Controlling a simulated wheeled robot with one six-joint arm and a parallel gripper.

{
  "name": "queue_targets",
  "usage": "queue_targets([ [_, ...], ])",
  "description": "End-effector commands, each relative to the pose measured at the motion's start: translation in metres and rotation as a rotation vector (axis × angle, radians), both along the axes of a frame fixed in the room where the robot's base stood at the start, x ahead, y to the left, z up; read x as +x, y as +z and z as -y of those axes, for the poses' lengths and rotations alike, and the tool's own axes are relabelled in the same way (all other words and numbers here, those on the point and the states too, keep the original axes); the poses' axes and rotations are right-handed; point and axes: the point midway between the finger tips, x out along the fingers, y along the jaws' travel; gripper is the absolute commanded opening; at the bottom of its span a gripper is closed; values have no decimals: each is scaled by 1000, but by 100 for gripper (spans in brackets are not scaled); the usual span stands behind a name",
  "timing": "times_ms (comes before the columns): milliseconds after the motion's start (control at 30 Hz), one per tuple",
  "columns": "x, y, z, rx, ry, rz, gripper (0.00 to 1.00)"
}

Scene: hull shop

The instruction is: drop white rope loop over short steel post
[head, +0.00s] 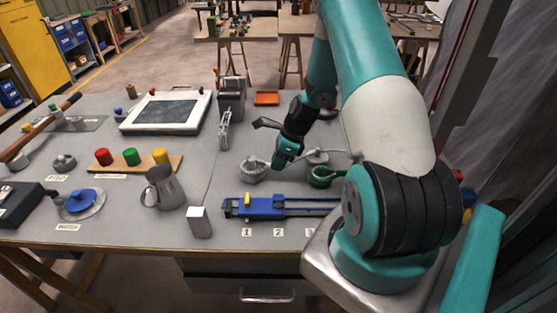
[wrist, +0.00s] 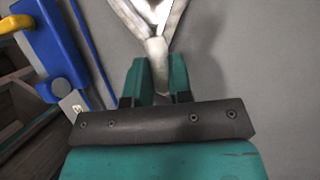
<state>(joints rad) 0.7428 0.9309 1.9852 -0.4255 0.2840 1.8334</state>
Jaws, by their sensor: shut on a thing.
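My gripper (head: 281,163) is above the grey table, pointing down. In the wrist view its teal fingers (wrist: 158,80) are shut on the white rope loop (wrist: 156,52) at its narrow neck. The two strands spread apart away from the fingers, and the far part of the loop is cut off by the frame's top edge. In the head view the rope (head: 331,151) runs right from the gripper. A short pale grey post-like piece (head: 317,157) stands by the rope; I cannot tell whether the loop is around it.
A round grey fitting (head: 252,170) sits just left of the gripper, and a green ring-shaped piece (head: 321,178) to its right. A blue slide (head: 265,207) with a yellow knob lies in front. A metal jug (head: 165,190) and a white block (head: 200,222) stand left.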

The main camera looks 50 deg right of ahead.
Motion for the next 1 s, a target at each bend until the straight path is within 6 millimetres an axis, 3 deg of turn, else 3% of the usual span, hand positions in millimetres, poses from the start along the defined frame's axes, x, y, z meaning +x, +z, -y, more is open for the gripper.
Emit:
queue_targets([
  [367, 0, -1, 0, 0, 0, 0, 0],
  [400, 0, -1, 0, 0, 0, 0, 22],
  [533, 0, -1, 0, 0, 0, 0, 50],
  [700, 0, -1, 0, 0, 0, 0, 50],
  [733, 0, -1, 0, 0, 0, 0, 52],
  [800, 0, -1, 0, 0, 0, 0, 68],
  [833, 0, -1, 0, 0, 0, 0, 71],
  [1000, 0, -1, 0, 1, 0, -1, 71],
])
